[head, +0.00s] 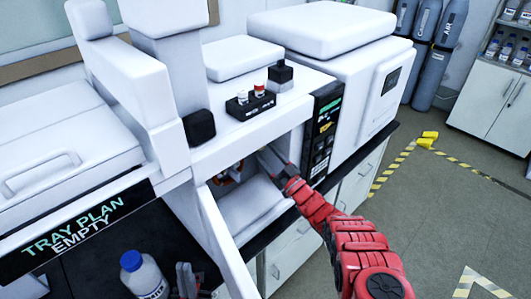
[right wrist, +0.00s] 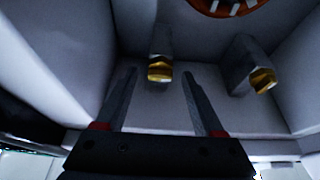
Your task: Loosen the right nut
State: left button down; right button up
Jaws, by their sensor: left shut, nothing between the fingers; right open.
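In the right wrist view, two grey fittings with brass-coloured ends hang inside a white compartment. The left nut (right wrist: 160,71) appears between and beyond my right fingertips, and the right nut (right wrist: 263,80) is outside them, to the right. My right gripper (right wrist: 160,84) is open, with nothing seen between its fingers. In the head view the red right arm reaches into the open compartment (head: 245,205), and its fingers are partly hidden there. My left gripper (head: 185,270) is shut and empty at the bottom, right of a blue-capped bottle (head: 143,276). The nuts cannot be made out in the head view.
An orange ring (right wrist: 228,6) shows at the top of the right wrist view. White walls close in around the fittings. The open white door (head: 222,240) stands left of my right arm. A dark tray-plan panel (head: 75,235) lies at left.

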jog(key=shift+c, duration=0.2)
grip_shut()
dwell(0.3)
jog(key=shift+n+y, duration=0.4)
jog(key=shift+n, duration=0.2)
jog(key=n+g+b, duration=0.2)
jog(key=n+b, duration=0.2)
jog(key=n, duration=0.2)
jog(key=n+g+b, duration=0.3)
jog(key=n+b, duration=0.1)
jog(key=n, duration=0.2)
jog(key=n+g+y+b, duration=0.1)
jog(key=n+g+b, duration=0.2)
jog(key=n+b, duration=0.2)
jog(key=shift+w+d+r+n, duration=0.3)
jog(key=shift+w+n, duration=0.05)
jog(key=shift+n, duration=0.35)
jog(key=shift+r+n+g+h+b, duration=0.2)
jog(key=shift+n+g+h+b, duration=0.3)
jog(key=shift+n+b, duration=0.65)
jog(key=shift+n, duration=0.45)
